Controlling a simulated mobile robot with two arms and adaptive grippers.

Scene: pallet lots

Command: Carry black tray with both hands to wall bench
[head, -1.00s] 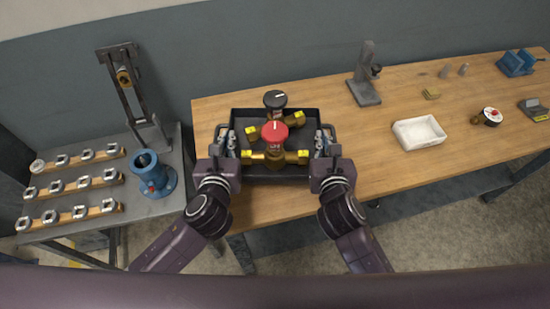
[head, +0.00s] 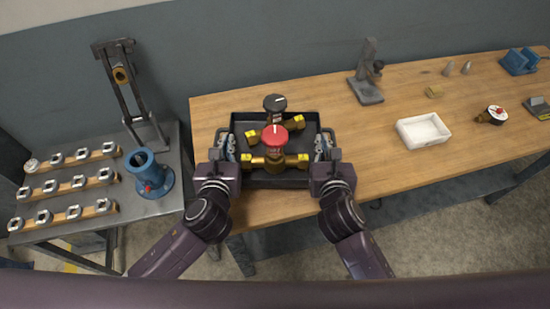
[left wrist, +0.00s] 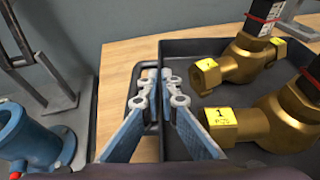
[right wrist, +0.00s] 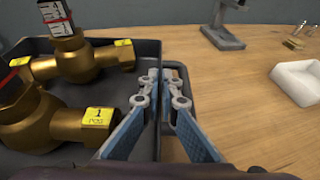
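The black tray (head: 298,120) is over the left end of the wooden wall bench (head: 220,108); I cannot tell whether it touches the top. It holds a brass valve with a red handwheel (head: 275,136) and a brass valve with a black handwheel (head: 275,103). My left gripper (head: 228,147) is at the tray's left handle, fingers closed around it in the left wrist view (left wrist: 160,88). My right gripper (head: 325,147) is at the right handle, likewise closed around it in the right wrist view (right wrist: 160,88). The tray looks level.
A white bin (head: 424,131), a grey stand (head: 367,80), a small valve (head: 492,115) and a blue vise (head: 519,61) are on the bench's right part. A grey side table (head: 90,195) at left holds valve racks and a blue fixture (head: 149,175).

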